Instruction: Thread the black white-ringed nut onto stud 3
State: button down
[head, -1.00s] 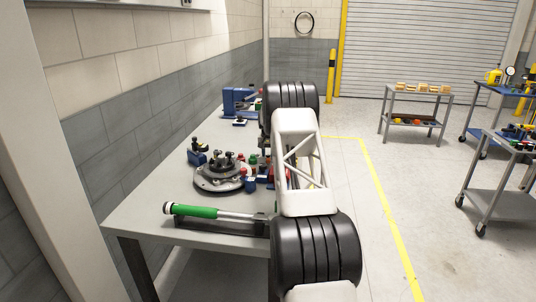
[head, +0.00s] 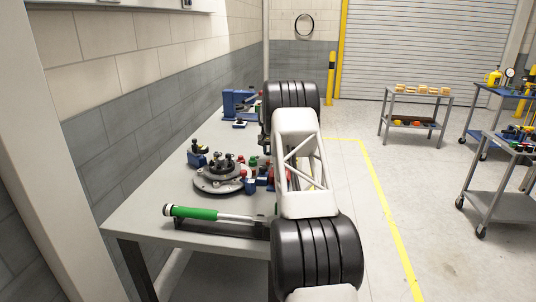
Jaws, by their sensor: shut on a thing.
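A round grey fixture plate (head: 217,184) lies on the workbench. Several upright studs with dark tops (head: 228,162) stand on it. They are too small for me to tell which is stud 3. I cannot pick out a black nut with a white ring. My arm reaches over the right side of the bench, and its far joint is beyond the fixture. My gripper's fingers, and anything between them, are hidden behind my arm.
A green-handled tool (head: 193,212) lies in a dark holder at the bench's front. Blue, red and green parts (head: 250,184) crowd the fixture's right side. A blue clamp-like block (head: 197,159) stands behind it. A blue device (head: 238,102) is farther back. The bench's left front is clear.

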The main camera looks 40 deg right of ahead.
jog(key=shift+r, duration=0.1)
dwell(0.3)
jog(key=s+a+r, duration=0.2)
jog(key=a+r, duration=0.5)
jog(key=a, duration=0.5)
jog(key=s+a+r, duration=0.2)
jog(key=a+r, duration=0.4)
jog(key=a, duration=0.6)
jog(key=shift+s+r, duration=0.15)
jog(key=shift+r, duration=0.2)
jog(key=shift+a+f, duration=0.1)
jog(key=shift+f, duration=0.05)
jog(key=shift+f, duration=1.75)
jog(key=shift+n, duration=1.7)
